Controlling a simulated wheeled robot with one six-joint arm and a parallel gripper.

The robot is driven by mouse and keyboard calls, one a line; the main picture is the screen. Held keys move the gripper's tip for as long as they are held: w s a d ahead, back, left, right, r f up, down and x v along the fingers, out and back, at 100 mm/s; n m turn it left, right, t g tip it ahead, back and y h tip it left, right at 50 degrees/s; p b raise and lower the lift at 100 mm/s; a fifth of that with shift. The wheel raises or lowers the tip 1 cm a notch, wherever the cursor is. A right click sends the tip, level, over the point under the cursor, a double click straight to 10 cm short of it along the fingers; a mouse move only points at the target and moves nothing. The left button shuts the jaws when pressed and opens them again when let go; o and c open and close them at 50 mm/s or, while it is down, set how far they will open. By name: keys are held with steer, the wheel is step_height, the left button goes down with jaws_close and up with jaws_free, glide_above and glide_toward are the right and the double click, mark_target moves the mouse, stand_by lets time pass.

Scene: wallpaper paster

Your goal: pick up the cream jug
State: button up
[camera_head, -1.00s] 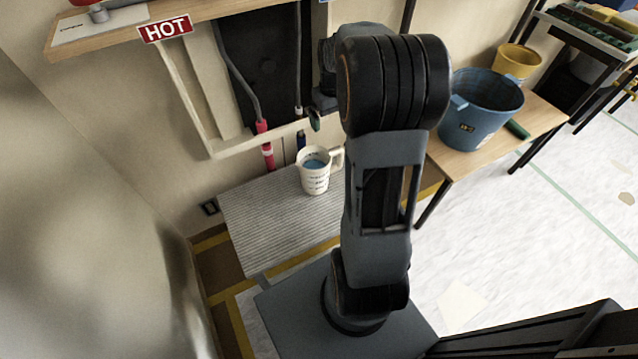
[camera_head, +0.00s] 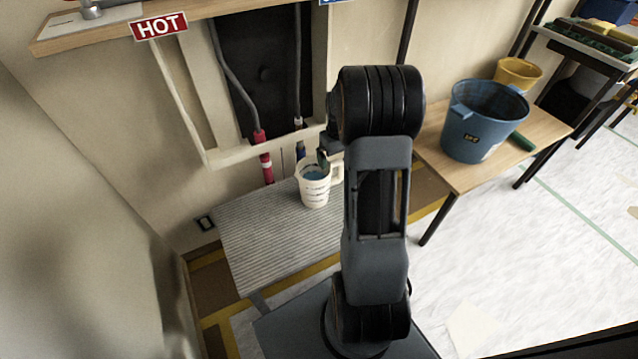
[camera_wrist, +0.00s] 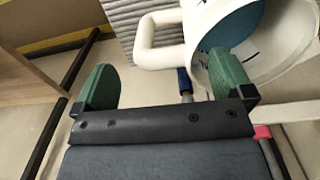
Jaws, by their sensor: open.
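The cream jug (camera_head: 314,190) stands upright on a ribbed grey mat (camera_head: 270,235) in the head view, with blue inside it and dark markings on its side. Its handle is on the right, partly beside my arm. In the wrist view the jug (camera_wrist: 290,62) fills the upper right, with its handle (camera_wrist: 160,42) pointing left. My gripper (camera_wrist: 168,90) is open, its two green fingers apart. The right finger overlaps the jug's rim in the picture; whether it touches cannot be told. The left finger is clear of the handle. Nothing is held.
A blue bucket (camera_head: 483,120) and a yellow bucket (camera_head: 518,73) are at the right, the blue one on a wooden table (camera_head: 460,178). Pipes (camera_head: 262,150) run down the wall behind the jug. A wooden shelf (camera_head: 205,12) with a HOT sign (camera_head: 159,26) is above. The mat's front is clear.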

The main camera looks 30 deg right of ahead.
step_height(320, 180, down, 5)
steer(key=shift+a+r+b, duration=0.1)
steer(key=shift+a+b, duration=0.05)
steer(key=shift+b, duration=0.95)
steer(key=shift+c, duration=0.3)
steer(key=c, duration=1.3)
